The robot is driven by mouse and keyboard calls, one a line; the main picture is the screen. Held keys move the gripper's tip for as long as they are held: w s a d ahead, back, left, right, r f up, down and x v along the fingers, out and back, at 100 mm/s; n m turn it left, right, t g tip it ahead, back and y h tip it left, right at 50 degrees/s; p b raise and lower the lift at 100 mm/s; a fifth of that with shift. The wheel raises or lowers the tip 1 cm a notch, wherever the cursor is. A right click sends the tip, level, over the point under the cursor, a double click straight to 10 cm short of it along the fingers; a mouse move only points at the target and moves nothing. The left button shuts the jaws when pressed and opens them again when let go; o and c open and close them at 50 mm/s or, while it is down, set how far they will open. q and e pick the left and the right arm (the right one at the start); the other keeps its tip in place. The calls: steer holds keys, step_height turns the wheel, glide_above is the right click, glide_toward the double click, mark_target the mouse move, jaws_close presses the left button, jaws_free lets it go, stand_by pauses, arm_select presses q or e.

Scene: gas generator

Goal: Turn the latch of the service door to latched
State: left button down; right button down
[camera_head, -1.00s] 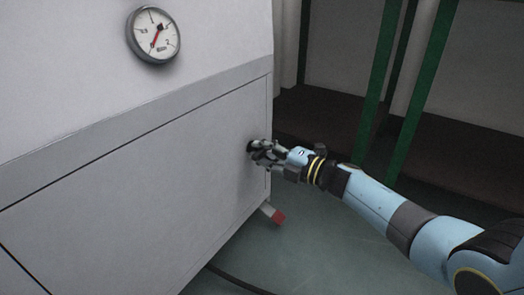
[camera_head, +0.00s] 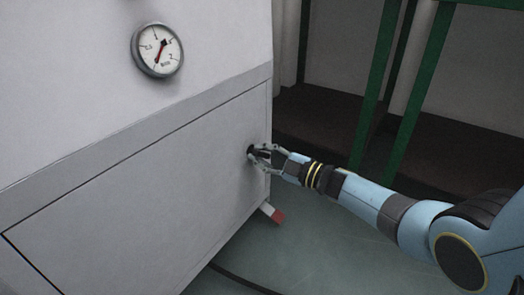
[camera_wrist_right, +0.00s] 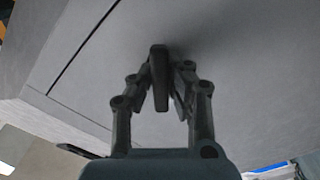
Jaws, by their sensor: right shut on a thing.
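The service door (camera_head: 140,195) is the flat light-grey lower panel of the generator cabinet, and it lies flush in its frame. Its latch (camera_head: 251,150) is a small dark handle near the door's right edge, mostly hidden by fingers in the head view. In the right wrist view the latch (camera_wrist_right: 159,72) is a dark bar standing out from the panel between the fingers. My right gripper (camera_head: 258,152) is shut on the latch, one finger on each side; it also shows in the wrist view (camera_wrist_right: 163,95). I cannot tell the latched position from the picture. My left gripper is out of view.
A round pressure gauge (camera_head: 157,50) sits on the cabinet above the door. A red-tipped lever or foot (camera_head: 273,213) sticks out low at the cabinet's right corner. Green posts (camera_head: 405,115) stand behind my right arm. A dark cable (camera_head: 240,279) lies on the floor.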

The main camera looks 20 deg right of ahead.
steer(key=m+p, duration=0.1)
steer(key=m, duration=0.4)
steer(key=shift+m, duration=0.4)
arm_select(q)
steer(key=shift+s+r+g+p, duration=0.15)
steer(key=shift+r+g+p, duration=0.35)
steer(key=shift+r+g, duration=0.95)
arm_select(e)
steer(key=shift+f+m, duration=0.1)
steer(key=shift+m, duration=2.1)
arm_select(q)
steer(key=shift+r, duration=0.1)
arm_select(e)
steer(key=shift+s, duration=0.1)
steer(key=c, duration=1.3)
jaws_free()
steer(key=shift+f, duration=0.1)
steer(key=shift+a, duration=0.1)
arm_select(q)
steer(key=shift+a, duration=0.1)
